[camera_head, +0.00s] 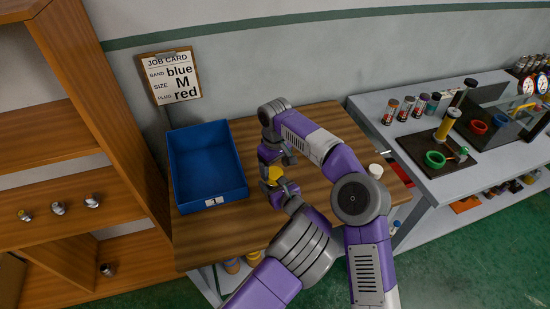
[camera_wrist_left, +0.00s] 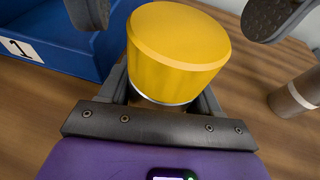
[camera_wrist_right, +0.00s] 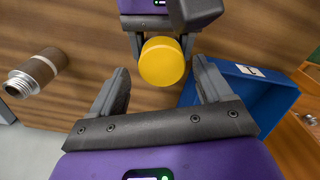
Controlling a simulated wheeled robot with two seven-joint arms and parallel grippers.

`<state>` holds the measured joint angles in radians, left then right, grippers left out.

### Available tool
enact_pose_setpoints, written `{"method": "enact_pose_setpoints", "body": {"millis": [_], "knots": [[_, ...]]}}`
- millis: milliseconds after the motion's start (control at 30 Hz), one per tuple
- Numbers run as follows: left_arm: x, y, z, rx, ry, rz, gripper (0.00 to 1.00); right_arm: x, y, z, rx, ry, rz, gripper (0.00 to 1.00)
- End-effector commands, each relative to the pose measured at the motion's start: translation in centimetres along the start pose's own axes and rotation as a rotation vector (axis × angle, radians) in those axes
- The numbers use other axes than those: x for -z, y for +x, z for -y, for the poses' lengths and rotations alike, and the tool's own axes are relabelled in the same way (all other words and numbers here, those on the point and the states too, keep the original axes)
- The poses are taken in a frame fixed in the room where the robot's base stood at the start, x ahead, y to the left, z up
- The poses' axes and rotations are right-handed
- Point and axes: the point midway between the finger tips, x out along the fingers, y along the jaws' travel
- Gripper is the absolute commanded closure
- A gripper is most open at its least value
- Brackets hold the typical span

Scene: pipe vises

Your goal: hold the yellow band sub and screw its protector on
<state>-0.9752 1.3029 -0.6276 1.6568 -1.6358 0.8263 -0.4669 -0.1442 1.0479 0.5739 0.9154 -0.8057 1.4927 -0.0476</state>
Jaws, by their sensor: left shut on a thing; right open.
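A smooth yellow cylinder (camera_head: 275,174) with a thin silver edge at its base (camera_wrist_left: 175,50) is clasped in my left gripper (camera_head: 279,187), above the wooden table. I cannot tell whether a sub is under the yellow part, since the left jaws hide what is below. My right gripper (camera_head: 277,161) is open, with its fingers spread apart on the far side of the yellow cylinder. In the right wrist view the yellow cylinder (camera_wrist_right: 162,62) is between and just beyond the open fingertips. In the left wrist view the dark right fingers show at both top corners.
A blue bin (camera_head: 205,165) stands left on the table. A job card (camera_head: 171,78) hangs on the wall. A grey bench (camera_head: 375,120) with a vise stands right.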

Motion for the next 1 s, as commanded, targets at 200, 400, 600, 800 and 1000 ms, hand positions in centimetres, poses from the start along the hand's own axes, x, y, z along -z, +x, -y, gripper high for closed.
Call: {"method": "enact_pose_setpoints", "body": {"millis": [200, 400, 600, 800, 1000], "knots": [[-0.2, 0.0, 0.0, 0.000, -0.002, 0.004, 1.00, 0.0, 2.3, 0.0, 0.001, 0.000, 0.001, 0.21], [-0.2, 0.0, 0.0, 0.000, -0.002, 0.004, 1.00, 0.0, 2.8, 0.0, -0.001, -0.001, -0.001, 0.21], [-0.2, 0.0, 0.0, 0.000, -0.002, 0.004, 1.00, 0.0, 2.7, 0.0, 0.000, 0.000, -0.001, 0.26], [-0.2, 0.0, 0.0, 0.000, -0.002, 0.004, 1.00, 0.0, 2.7, 0.0, -0.001, 0.000, -0.001, 0.56], [-0.2, 0.0, 0.0, -0.001, -0.002, 0.004, 1.00, 0.0, 2.7, -0.1, -0.002, 0.004, -0.001, 0.78]]}}
